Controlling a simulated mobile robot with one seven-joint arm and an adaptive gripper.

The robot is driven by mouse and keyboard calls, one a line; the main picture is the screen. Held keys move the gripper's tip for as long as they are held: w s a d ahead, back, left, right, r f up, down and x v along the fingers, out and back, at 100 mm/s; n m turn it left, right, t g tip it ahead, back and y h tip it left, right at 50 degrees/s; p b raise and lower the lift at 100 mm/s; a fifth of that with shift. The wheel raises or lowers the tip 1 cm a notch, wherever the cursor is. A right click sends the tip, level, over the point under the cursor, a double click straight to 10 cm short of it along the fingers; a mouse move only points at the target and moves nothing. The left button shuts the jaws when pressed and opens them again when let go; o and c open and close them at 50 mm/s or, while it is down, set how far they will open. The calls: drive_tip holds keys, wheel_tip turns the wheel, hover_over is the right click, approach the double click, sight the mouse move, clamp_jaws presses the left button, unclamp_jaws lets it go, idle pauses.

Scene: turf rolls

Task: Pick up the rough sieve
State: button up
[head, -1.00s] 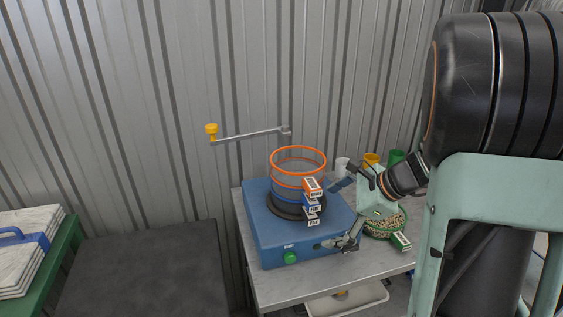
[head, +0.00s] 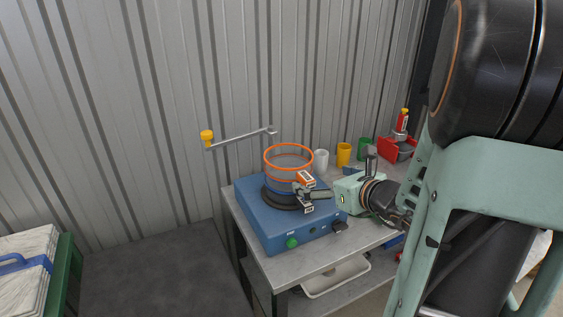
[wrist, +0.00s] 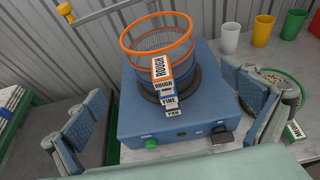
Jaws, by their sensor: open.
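The rough sieve (head: 288,155) has an orange rim and sits on top of the sieve stack on the blue shaker (head: 262,222). In the wrist view the orange-rimmed sieve (wrist: 158,45) carries a white label reading ROUGH, above a second ROUGH label, then FINE and PAN. My gripper (head: 335,173) is open and empty, to the right of the stack in the head view. In the wrist view its fingers (wrist: 172,100) spread either side of the shaker, with the stack between and beyond them. One finger overlaps the stack's lower labels in the head view; I cannot tell whether it touches.
A crank arm with a yellow knob (head: 207,137) reaches out behind the stack. White, yellow and green cups (head: 343,154) and a red bin (head: 397,147) stand at the back right.

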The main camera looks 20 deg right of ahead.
sight(303, 173)
drive_tip(key=x, duration=0.5)
drive_tip(key=shift+w+d+f, duration=0.1)
drive_tip(key=shift+w, duration=0.1)
drive_tip(key=shift+p+x, duration=0.45)
drive_tip(key=shift+x, duration=2.25)
drive_tip(key=shift+s, duration=0.1)
drive_tip(key=shift+c, duration=0.6)
clamp_jaws()
